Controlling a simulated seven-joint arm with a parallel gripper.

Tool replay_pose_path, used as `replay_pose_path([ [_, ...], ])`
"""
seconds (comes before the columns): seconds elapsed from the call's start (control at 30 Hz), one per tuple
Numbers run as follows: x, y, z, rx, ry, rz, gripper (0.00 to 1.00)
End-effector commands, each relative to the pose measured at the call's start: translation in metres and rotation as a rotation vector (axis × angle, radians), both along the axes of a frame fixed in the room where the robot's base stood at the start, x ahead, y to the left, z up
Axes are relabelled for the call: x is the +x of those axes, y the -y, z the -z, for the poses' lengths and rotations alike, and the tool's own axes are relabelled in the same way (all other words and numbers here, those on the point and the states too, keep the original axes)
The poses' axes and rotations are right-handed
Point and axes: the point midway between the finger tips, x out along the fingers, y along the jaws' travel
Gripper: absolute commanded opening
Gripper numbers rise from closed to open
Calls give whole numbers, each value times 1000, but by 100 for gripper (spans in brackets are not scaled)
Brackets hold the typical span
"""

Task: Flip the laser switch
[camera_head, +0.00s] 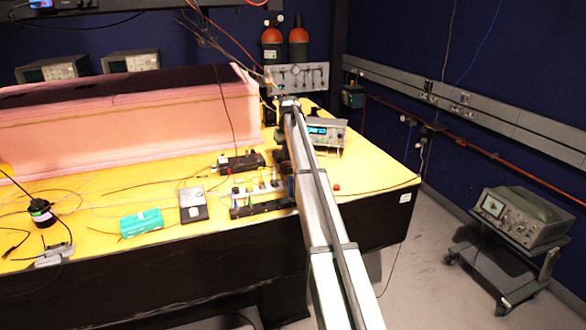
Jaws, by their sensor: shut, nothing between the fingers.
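No part is clearly recognisable as the laser switch; it is too small or hidden. A grey instrument with a lit blue display (325,133) stands on the yellow table just right of my arm. A small red item (336,187) lies on the table right of my arm. A black device (240,162) sits left of my arm. My gripper (282,153) shows only as dark parts beside the far end of my arm, over the table, largely hidden by the arm. It is shut and holds nothing visible. I cannot tell whether it touches anything.
A pink foam enclosure (120,130) fills the table's back left. A black strip with small parts (262,209), a small meter (193,204), a teal box (141,222) and loose cables lie along the front. The table's right corner (380,172) is mostly clear. A cart with an oscilloscope (523,217) stands right.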

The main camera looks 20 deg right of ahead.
Motion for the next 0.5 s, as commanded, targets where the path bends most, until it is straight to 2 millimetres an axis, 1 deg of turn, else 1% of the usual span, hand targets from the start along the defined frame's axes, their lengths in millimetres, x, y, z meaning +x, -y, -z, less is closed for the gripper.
replay_pose_path([
  [0.5,0,0,6,0,0,0,0],
])
